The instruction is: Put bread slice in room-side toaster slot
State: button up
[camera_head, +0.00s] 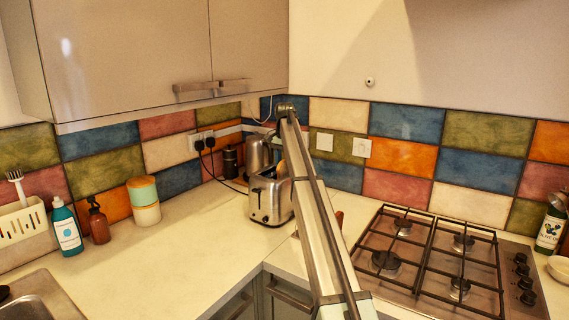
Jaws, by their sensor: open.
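The silver toaster (268,200) stands on the counter near the corner, its dark-levered end facing left of my arm. My own arm rises from the bottom of the picture and crosses in front of the toaster's right side. A small tan-yellow sliver (281,169) shows at the toaster's top beside my arm. It may be the bread slice, but I cannot tell whether it sits in a slot or which one. The slots are mostly hidden. My gripper cannot be made out; the arm's far joint and links cover that area.
A kettle (259,155) and a dark canister (230,162) stand behind the toaster. A gas hob (440,262) lies to the right. A turquoise bottle (67,228), a brown bottle (98,222) and a jar (144,201) stand left. The counter (190,245) left of the toaster is clear.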

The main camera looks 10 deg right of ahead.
notch_tip(320, 180, up, 14)
dwell(0.8)
jog(key=shift+f, duration=0.1)
